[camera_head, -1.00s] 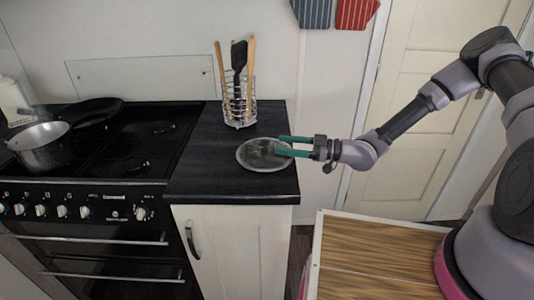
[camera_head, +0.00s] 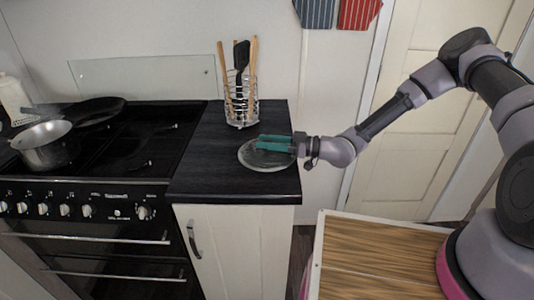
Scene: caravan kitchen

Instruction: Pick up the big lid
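The big lid (camera_head: 252,161) is a round, see-through glass disc with a pale rim. It lies flat on the dark worktop, to the right of the stove. My gripper (camera_head: 260,143) has teal fingers that point left over the lid's middle and right side. The two fingers look apart, with a narrow gap between them. Whether they touch the lid or its knob cannot be told, as the fingers cover that part.
A wire utensil holder (camera_head: 241,112) stands just behind the lid. A pan (camera_head: 46,146) and a dark frying pan (camera_head: 95,110) sit on the stove (camera_head: 105,160). The worktop (camera_head: 205,185) is clear left of the lid. A wood-topped surface (camera_head: 375,262) is at lower right.

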